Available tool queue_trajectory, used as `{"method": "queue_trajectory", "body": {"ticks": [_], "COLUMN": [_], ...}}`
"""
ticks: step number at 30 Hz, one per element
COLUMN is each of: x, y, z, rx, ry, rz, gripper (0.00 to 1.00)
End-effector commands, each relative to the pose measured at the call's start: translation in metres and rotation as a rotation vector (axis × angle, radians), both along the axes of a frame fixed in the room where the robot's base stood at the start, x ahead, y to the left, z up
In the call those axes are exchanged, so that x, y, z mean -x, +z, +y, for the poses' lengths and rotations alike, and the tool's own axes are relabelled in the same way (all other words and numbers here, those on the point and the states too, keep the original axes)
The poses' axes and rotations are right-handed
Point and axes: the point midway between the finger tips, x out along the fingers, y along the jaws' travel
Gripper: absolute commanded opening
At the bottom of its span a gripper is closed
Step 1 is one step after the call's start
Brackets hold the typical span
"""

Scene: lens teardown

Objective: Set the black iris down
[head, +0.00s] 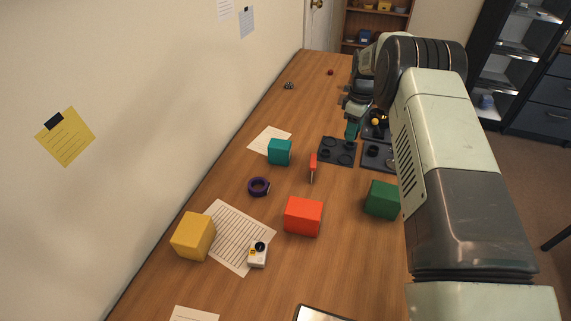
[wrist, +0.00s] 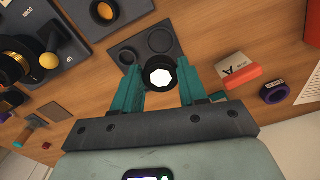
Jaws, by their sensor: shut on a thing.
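The black iris (wrist: 152,66) is a dark ring with a bright, many-sided opening. In the wrist view it sits between the two teal fingers of my gripper (wrist: 158,70), which is shut on it. A dark tray with round recesses (wrist: 176,26) lies below and beyond the iris. In the head view my gripper (head: 351,132) is over the far edge of this dark tray (head: 337,161). The iris cannot be made out there. I cannot tell the gap between iris and tray.
A second dark tray (head: 376,164) with parts stands to the right. Teal (head: 279,152), orange (head: 303,216), green (head: 381,200) and yellow (head: 193,236) blocks stand nearer.

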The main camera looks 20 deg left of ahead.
Motion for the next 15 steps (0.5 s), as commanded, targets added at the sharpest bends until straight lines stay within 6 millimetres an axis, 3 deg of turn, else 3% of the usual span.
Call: {"method": "queue_trajectory", "body": {"ticks": [5,8,11,15], "x": [0.004,0.013,0.032,0.073], "y": [0.002,0.002,0.001,0.001], "z": [0.008,0.032,0.071,0.135], "rx": [0.0,0.0,0.0,0.002], "ry": [0.003,0.007,0.01,0.01], "rz": [0.002,0.001,0.001,0.001], "gripper": [0.12,0.12,0.12,0.12]}}
